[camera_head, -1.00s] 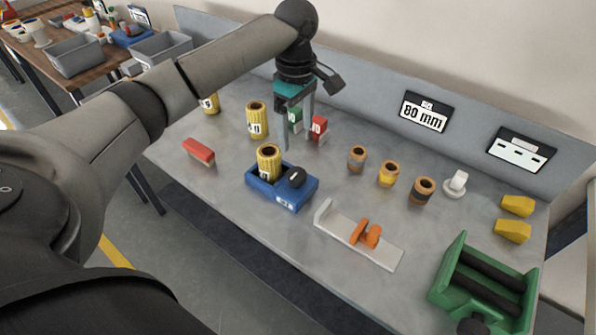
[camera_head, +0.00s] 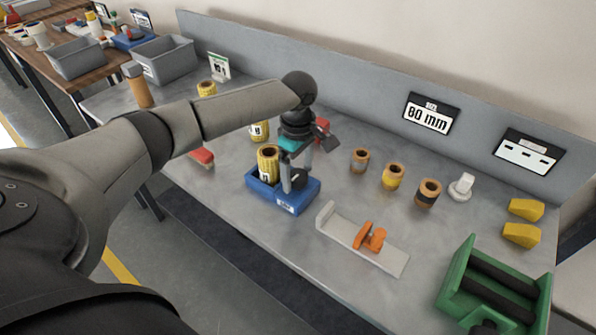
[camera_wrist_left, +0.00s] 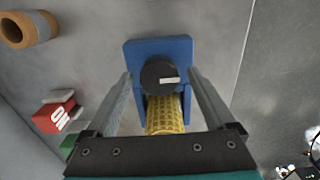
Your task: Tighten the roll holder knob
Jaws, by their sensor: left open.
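The blue roll holder (camera_head: 262,190) stands on the grey table. A yellow roll (camera_head: 268,163) sits upright in its left part. The round black knob (camera_head: 299,180) is on its right part, partly hidden by my fingers. My left gripper (camera_head: 297,184) is open and points down over the knob. In the left wrist view, the knob (camera_wrist_left: 158,76) with a light bar mark lies between the two fingertips (camera_wrist_left: 160,80), with a gap on each side. The yellow mesh roll (camera_wrist_left: 165,114) shows below it there. My right gripper is not in view.
A white plate with an orange clamp (camera_head: 370,237) lies to the right of the holder. Several small rolls (camera_head: 393,177) stand behind it. A green roller unit (camera_head: 492,290) is at the front right. A red block (camera_head: 201,156) lies left, partly behind my arm.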

